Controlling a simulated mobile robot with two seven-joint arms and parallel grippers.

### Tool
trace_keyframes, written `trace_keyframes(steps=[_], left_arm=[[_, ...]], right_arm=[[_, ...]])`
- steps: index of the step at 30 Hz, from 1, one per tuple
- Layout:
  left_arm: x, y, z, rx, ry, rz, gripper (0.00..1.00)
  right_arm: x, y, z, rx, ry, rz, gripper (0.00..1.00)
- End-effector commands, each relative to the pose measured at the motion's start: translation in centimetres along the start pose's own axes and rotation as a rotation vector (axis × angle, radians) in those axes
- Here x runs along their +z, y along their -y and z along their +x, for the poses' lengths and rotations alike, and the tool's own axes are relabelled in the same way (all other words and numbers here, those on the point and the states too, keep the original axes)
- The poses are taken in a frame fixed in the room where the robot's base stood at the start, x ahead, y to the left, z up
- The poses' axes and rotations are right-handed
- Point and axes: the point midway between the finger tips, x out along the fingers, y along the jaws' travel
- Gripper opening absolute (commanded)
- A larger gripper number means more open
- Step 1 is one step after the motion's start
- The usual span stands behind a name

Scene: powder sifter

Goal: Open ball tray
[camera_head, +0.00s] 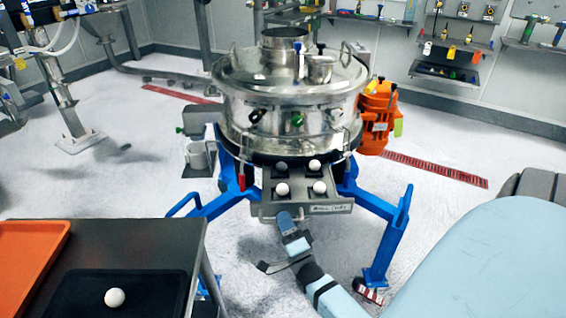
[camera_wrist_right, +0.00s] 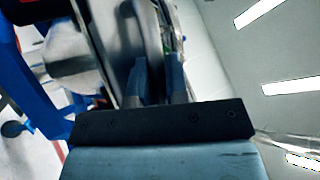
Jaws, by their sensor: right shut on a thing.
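The ball tray (camera_head: 325,209) sticks out from under the round steel sifter (camera_head: 290,100), above the floor. Three white balls and one grey ball (camera_head: 282,169) sit in it, and its front face carries a label. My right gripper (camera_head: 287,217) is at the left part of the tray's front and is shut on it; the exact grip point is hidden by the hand. In the right wrist view the two fingers (camera_wrist_right: 157,82) are close together against a grey metal part. My left gripper is not in view.
The sifter's blue legs (camera_head: 385,240) stand on both sides of the tray. A dark table (camera_head: 130,235) at front left bears an orange tray (camera_head: 25,255) and a black tray (camera_head: 75,285) with a white ball (camera_head: 114,298). An orange motor (camera_head: 377,118) is at the sifter's right.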

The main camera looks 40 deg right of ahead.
Motion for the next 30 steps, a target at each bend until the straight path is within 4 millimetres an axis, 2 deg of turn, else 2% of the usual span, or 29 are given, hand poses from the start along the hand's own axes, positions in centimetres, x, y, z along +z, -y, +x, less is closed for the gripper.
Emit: trace_keyframes(steps=[7, 20, 21, 22, 30], left_arm=[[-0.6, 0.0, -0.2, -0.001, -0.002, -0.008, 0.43], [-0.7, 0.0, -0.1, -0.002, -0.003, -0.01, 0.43], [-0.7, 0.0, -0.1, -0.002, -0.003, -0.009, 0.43], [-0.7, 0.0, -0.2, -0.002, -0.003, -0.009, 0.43], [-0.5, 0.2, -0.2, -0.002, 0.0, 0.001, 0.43]], right_arm=[[0.6, 1.1, -1.5, 0.0, 0.0, -0.001, 0.0], [0.7, 1.2, -1.7, 0.0, 0.0, -0.001, 0.0], [0.7, 1.2, -1.7, 0.0, 0.0, -0.001, 0.19], [0.7, 1.2, -1.7, 0.0, 0.0, -0.001, 0.25], [0.7, 1.2, -1.8, -0.001, 0.0, -0.001, 0.25]])
